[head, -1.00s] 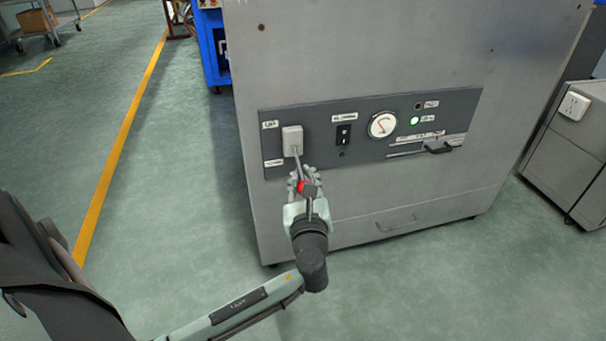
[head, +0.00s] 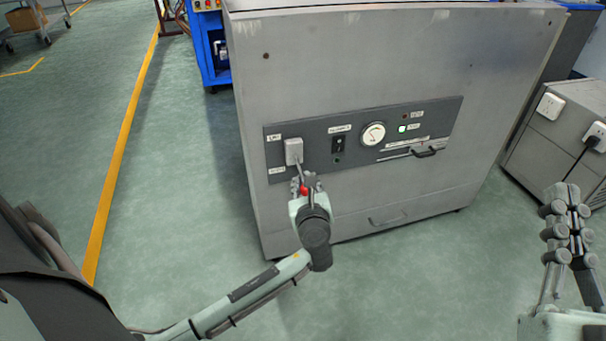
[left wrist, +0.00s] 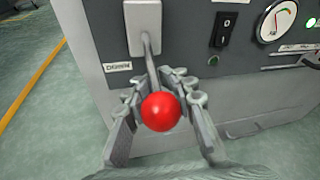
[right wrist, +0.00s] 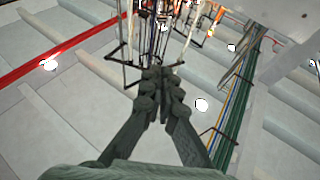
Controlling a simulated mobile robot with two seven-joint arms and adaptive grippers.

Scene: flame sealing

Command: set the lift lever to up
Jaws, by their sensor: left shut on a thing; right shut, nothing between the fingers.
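The lift lever is a thin grey rod with a red ball knob (head: 304,190), hanging from a pale switch box (head: 293,151) on the machine's dark panel. It points downward, beside the lower label, which seems to read DOWN in the left wrist view (left wrist: 118,67). My left gripper (head: 305,179) is shut on the lever. In the left wrist view its fingers lie on both sides of the rod (left wrist: 151,66), around the red ball (left wrist: 161,111). My right gripper (head: 566,205) is shut and empty, raised at the right, away from the panel.
The panel (head: 365,141) also holds a black rocker switch (head: 338,145), a round gauge (head: 373,134), a lit green lamp (head: 402,129) and a slider handle (head: 427,152). A grey cabinet with sockets (head: 550,105) stands at the right. Floor in front is clear.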

